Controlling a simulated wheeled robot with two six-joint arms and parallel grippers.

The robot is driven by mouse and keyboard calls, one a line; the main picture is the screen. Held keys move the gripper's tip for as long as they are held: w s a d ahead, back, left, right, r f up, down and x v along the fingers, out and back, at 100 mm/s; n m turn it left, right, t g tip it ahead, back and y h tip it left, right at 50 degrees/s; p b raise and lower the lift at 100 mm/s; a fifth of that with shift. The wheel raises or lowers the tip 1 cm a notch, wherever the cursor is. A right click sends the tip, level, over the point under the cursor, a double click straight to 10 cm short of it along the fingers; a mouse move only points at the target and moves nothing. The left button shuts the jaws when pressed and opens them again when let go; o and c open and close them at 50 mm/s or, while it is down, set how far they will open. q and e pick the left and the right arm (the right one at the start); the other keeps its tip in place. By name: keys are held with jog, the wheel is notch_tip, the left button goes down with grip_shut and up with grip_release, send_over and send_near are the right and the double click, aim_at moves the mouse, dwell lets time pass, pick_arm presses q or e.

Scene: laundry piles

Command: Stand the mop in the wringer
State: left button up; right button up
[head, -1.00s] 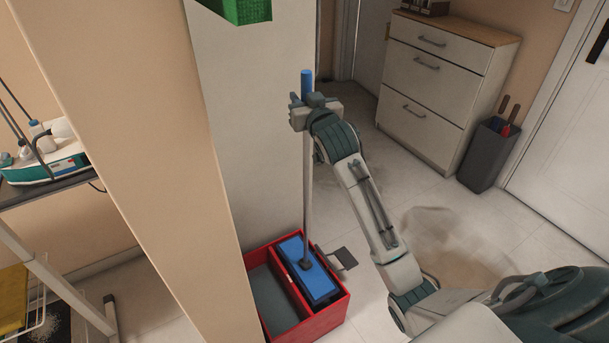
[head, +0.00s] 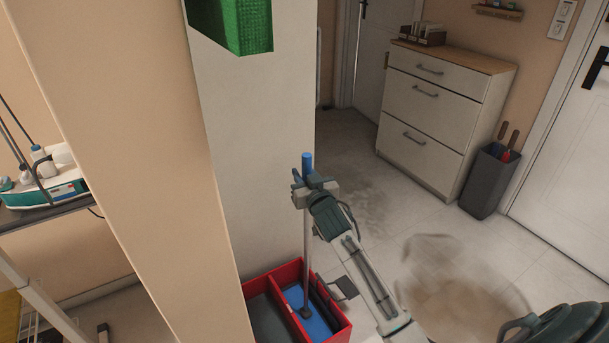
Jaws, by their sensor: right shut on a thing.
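The mop stands about upright, with a blue tip (head: 307,160) on its pale grey pole (head: 307,240). Its flat blue head (head: 305,318) is in the right compartment of a red two-part bucket (head: 258,275), below the rim. A dark panel shows beside the head, and a grey pedal-like plate (head: 345,287) sticks out on the right; I take this side for the wringer. My right gripper (head: 308,190) is shut on the pole just below the blue tip. Whether the head touches the compartment's bottom cannot be told. My left gripper is not in view.
A beige wall edge (head: 140,150) hides part of the bucket's left side. A green box (head: 235,25) hangs above. A white dresser (head: 430,110) and dark bin (head: 490,180) stand back right. A dusty patch (head: 460,290) marks the floor. A cart (head: 45,215) is at left.

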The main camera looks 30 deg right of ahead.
jog(key=o, duration=1.1)
